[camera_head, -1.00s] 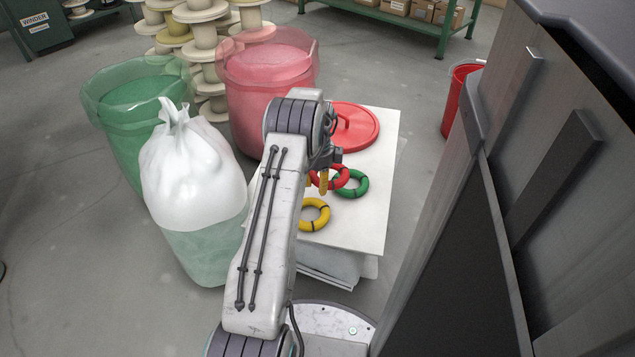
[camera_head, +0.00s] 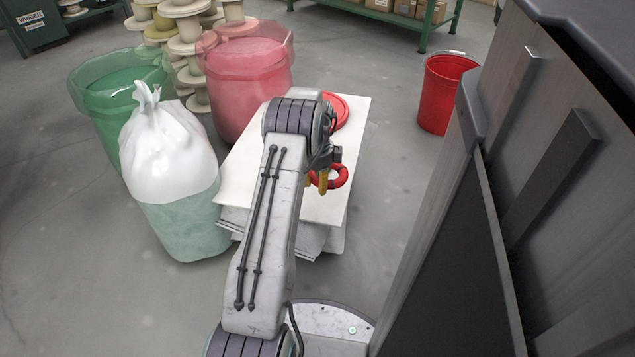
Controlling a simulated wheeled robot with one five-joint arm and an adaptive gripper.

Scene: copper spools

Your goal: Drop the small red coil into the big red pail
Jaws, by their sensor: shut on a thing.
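The small red coil (camera_head: 342,179) is a red ring with a dark band, held in my gripper (camera_head: 323,181). My gripper is shut on the coil's left side, above the right edge of the white table. My arm partly hides the grip. A smaller solid red bucket (camera_head: 440,95) stands on the floor at the right, apart from the table.
The white table (camera_head: 345,150) bears a red lid (camera_head: 339,110), partly behind my arm. A green bin (camera_head: 110,100) and a tied white bag (camera_head: 165,160) stand left. Pale spools (camera_head: 185,45) are stacked behind. Floor between table and bucket is clear.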

